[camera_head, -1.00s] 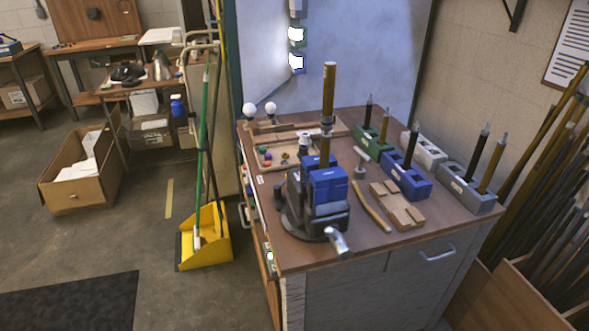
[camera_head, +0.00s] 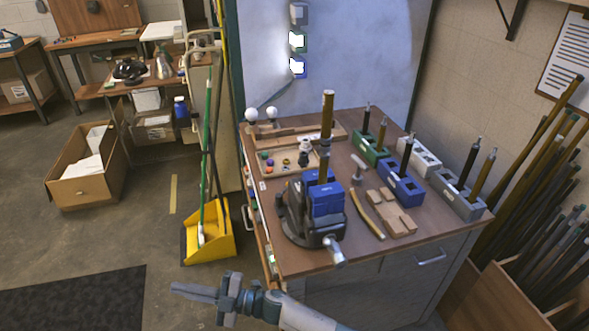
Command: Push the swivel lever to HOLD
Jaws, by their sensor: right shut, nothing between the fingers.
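A dark grey bench vise (camera_head: 292,222) with blue jaws (camera_head: 326,200) stands on the front left part of the workbench, on a round base. An upright brass-coloured rod (camera_head: 327,115) rises from its jaws. A silver cylindrical handle (camera_head: 335,253) sticks out at the vise's front, over the bench edge. I cannot pick out the swivel lever or a HOLD mark at this size. My right gripper (camera_head: 178,288) is shut and empty, pointing left over the floor. It is in front of and left of the bench, well apart from the vise. My left gripper is not in view.
The workbench (camera_head: 405,243) also bears a green block (camera_head: 369,147), a blue block (camera_head: 400,185) and a grey block (camera_head: 455,197) holding rods, wooden pieces (camera_head: 391,212) and a parts tray (camera_head: 275,163). A yellow dustpan (camera_head: 210,237) stands on the floor left of it.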

